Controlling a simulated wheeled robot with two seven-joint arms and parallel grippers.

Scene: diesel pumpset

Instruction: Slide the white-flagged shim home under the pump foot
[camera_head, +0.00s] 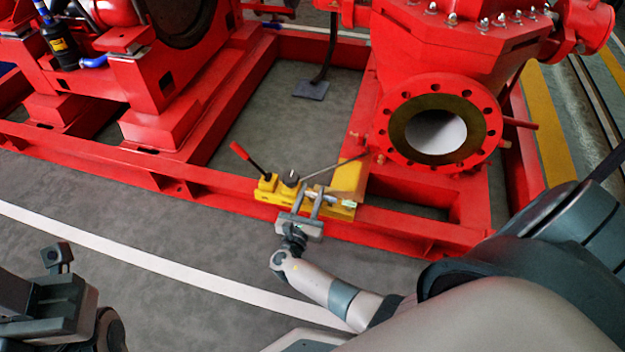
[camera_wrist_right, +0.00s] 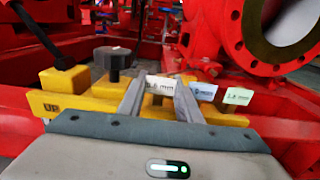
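The white-flagged shim shows by its white flag, printed with a "mm" size, in the right wrist view (camera_wrist_right: 160,85). It stands at a yellow holder (camera_wrist_right: 75,104) marked "UP" on the red base rail. The holder also shows in the head view (camera_head: 265,196). My right gripper (camera_wrist_right: 160,84) has its fingers apart, one on each side of the white flag; whether they touch it is unclear. In the head view my right gripper (camera_head: 309,200) is over the holder. The pump foot and the shim's plate cannot be made out. My left gripper (camera_head: 45,315) is at lower left, its fingertips hidden.
A blue flag (camera_wrist_right: 203,92) and a green flag (camera_wrist_right: 238,96) stand right of the white one. A dark lever with a red grip (camera_head: 240,152) rises at the holder's left. The red pump flange (camera_head: 397,150) is close on the right. The grey floor in front is open.

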